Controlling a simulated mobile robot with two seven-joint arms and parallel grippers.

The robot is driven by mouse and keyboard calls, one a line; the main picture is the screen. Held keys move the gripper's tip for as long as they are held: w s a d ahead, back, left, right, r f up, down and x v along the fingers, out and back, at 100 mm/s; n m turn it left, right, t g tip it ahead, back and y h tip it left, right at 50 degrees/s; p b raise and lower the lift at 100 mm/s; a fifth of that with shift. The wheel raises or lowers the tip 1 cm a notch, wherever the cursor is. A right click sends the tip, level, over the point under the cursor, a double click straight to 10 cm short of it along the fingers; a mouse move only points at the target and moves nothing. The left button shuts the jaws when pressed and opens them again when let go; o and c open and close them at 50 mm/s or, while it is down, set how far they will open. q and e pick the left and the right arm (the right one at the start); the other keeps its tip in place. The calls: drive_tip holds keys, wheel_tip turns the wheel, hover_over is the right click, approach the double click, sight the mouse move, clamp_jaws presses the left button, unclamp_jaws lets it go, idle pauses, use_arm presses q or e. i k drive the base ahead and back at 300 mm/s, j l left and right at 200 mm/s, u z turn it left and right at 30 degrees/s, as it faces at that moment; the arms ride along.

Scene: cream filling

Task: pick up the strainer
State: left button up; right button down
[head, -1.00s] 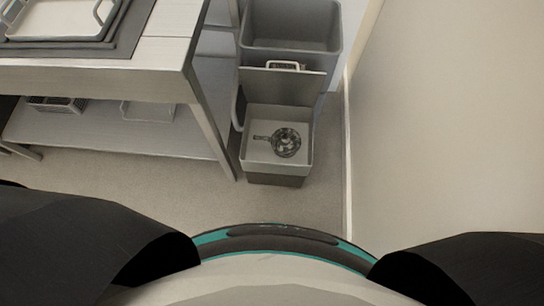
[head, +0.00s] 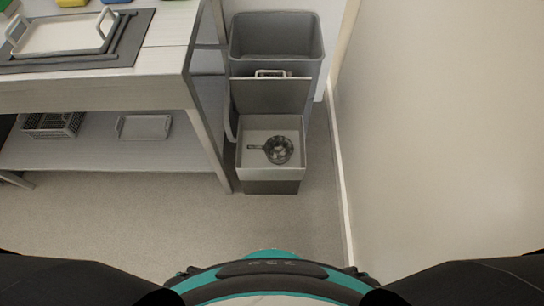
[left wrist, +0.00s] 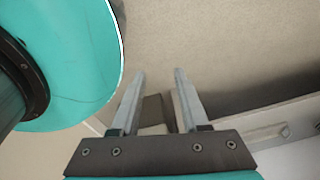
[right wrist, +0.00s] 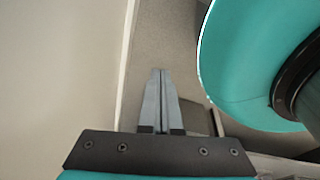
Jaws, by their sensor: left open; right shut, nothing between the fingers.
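The strainer (head: 278,150) is a dark metal mesh bowl with a handle pointing left. It lies inside an open light-grey bin (head: 270,187) on the floor, ahead of me in the head view. My grippers are not in the head view; only my arms show at its lower corners. In the left wrist view my left gripper (left wrist: 160,72) is open with nothing between its fingers. In the right wrist view my right gripper (right wrist: 160,72) is shut and empty. The strainer does not show in either wrist view.
The bin's lid (head: 270,98) stands raised behind it. A larger grey bin (head: 277,62) stands further back. A metal table (head: 100,92) with a tray (head: 66,36) and a lower shelf (head: 100,152) is at left. A wall (head: 440,140) bounds the right. Floor in front is clear.

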sight(284, 144)
drive_tip(key=i+u, duration=0.9)
drive_tip(key=u, duration=0.15)
